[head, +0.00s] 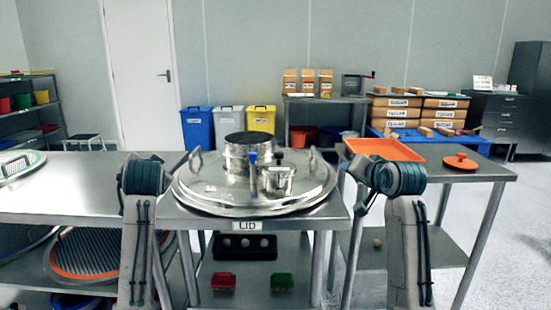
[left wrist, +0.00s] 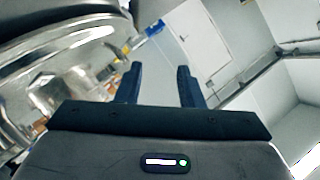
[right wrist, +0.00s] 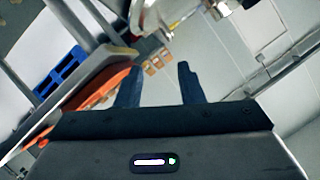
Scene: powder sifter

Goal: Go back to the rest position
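My left arm shows in the head view at the left of the steel table, and its gripper fingers are hidden there. In the left wrist view my left gripper (left wrist: 159,82) has its two dark fingers apart with nothing between them. My right arm shows in the head view in front of the gap at the right table. In the right wrist view my right gripper (right wrist: 160,82) also has its fingers apart and empty. Between the arms a large round steel lid (head: 215,196) lies on the middle table, with a stacked steel cylinder (head: 240,160) and a small lidded pot (head: 279,182) on it.
An orange tray (head: 384,149) and an orange lid (head: 461,161) lie on the right table (head: 430,168). A red block (head: 224,281) and a green block (head: 282,282) sit on the shelf below.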

